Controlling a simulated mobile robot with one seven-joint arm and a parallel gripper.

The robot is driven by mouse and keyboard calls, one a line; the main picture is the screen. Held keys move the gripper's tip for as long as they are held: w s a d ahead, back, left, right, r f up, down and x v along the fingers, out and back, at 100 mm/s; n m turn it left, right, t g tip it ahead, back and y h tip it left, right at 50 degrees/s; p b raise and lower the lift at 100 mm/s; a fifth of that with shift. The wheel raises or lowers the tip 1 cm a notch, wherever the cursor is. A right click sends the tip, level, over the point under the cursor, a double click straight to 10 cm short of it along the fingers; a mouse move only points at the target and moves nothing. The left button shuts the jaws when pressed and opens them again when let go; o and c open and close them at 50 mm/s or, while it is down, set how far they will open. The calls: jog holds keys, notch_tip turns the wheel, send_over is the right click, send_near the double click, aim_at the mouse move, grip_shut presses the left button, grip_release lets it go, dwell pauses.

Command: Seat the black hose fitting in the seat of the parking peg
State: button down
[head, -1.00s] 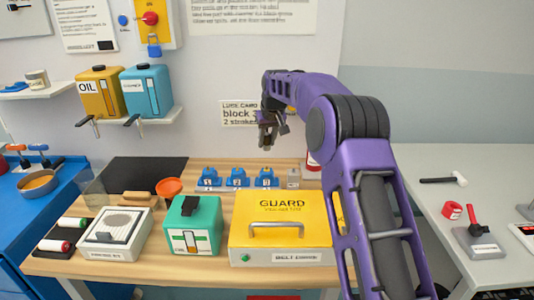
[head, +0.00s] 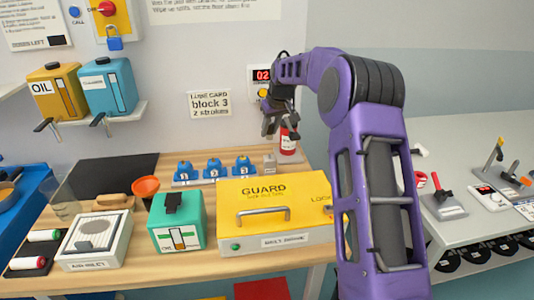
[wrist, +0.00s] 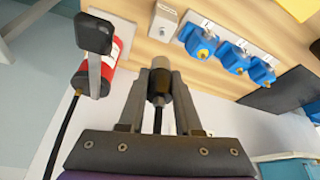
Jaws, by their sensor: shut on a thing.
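My gripper (head: 272,126) is raised over the back right of the wooden bench. In the wrist view my gripper (wrist: 160,74) is shut on the black hose fitting (wrist: 158,90), a dark cylinder with a grey body and a thin black hose below it. A small light-grey block with a round stud (wrist: 165,15) sits on the bench ahead of the fitting, apart from it; it also shows in the head view (head: 270,163). It may be the parking peg, but I cannot tell for sure.
A red canister (wrist: 91,72) with a black-ended lever (wrist: 93,33) stands left of the fitting in the wrist view; it also shows in the head view (head: 287,143). Blue numbered blocks (head: 213,168) stand left of the grey block. A yellow guard box (head: 275,212) is in front.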

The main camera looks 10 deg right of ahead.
aim_at(268, 156)
notch_tip(268, 156, down, 7)
jog(key=shift+f, duration=0.2)
dwell(0.3)
jog(key=shift+f, duration=0.15)
jog(key=c, duration=0.6)
grip_release()
jog(key=shift+r, duration=0.35)
jog(key=v, duration=1.1)
jog(key=shift+s+r, duration=0.2)
jog(key=shift+r, duration=0.1)
